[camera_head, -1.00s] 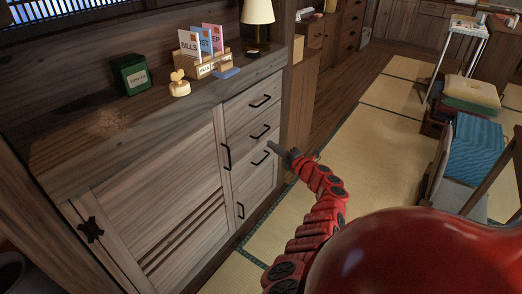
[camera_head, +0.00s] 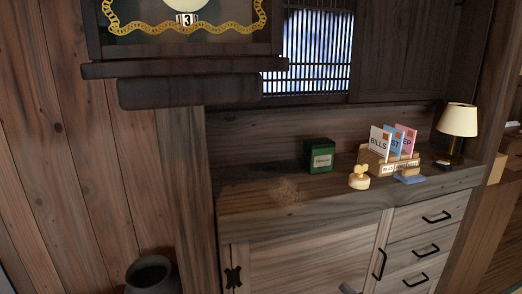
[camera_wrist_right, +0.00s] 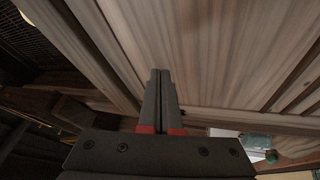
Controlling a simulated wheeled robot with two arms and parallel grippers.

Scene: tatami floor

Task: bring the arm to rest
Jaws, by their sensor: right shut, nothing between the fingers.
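My right gripper (camera_wrist_right: 160,80) is shut and empty in the right wrist view, its two grey fingers side by side. The pale wooden cabinet front (camera_wrist_right: 220,50) fills the background beyond the fingertips. My left gripper is not in view.
The cabinet top (camera_head: 245,203) holds a green box (camera_head: 319,156), a yellow stamp-like object (camera_head: 359,178), a letter holder (camera_head: 372,160), a blue item (camera_head: 410,177) and a lamp (camera_head: 459,121). A dark pot (camera_head: 150,275) stands left of the cabinet. A wall clock (camera_head: 185,18) hangs above.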

